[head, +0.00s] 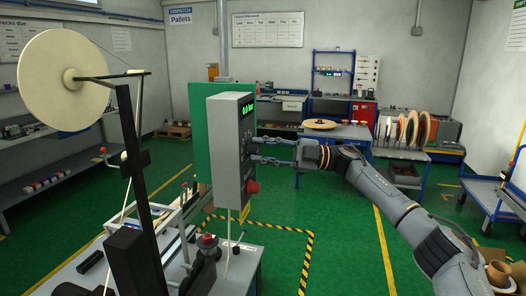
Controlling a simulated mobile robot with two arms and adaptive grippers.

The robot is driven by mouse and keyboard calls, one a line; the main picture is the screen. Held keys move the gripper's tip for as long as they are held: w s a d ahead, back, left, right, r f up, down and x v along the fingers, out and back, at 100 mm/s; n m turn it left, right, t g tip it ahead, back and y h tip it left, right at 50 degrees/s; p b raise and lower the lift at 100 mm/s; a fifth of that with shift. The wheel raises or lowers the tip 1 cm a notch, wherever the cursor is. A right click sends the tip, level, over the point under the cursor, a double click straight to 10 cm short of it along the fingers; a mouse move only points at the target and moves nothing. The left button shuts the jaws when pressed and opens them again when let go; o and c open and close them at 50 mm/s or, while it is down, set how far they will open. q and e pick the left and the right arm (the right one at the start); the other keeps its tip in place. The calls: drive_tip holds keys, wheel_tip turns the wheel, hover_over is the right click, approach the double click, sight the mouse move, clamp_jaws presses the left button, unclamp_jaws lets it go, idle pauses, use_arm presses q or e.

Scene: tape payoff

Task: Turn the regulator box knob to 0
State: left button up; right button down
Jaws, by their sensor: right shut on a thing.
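The grey regulator box (232,152) stands upright in the middle of the head view, mounted at the edge of a green panel (206,120). A green digital display (247,106) near its top seems to read 0.0 bar. A red button (252,186) sits low on the same face. My right gripper (254,149) reaches in from the right, with its fingertips at the box's front face. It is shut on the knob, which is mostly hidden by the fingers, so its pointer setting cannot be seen. My left gripper is not in view.
A large cream tape reel (64,66) on a black post stands at the left. A bench (150,270) with small fixtures lies below the box. A table (345,133) with a flat reel stands behind my right arm. Green floor is free beyond.

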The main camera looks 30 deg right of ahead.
drive_tip(key=shift+n, duration=0.7)
drive_tip(key=c, duration=1)
unclamp_jaws()
drive_tip(key=shift+c, duration=0.2)
drive_tip(key=v, duration=1.2)
drive_tip(key=shift+r, duration=0.25)
drive_tip(key=shift+w, duration=0.1)
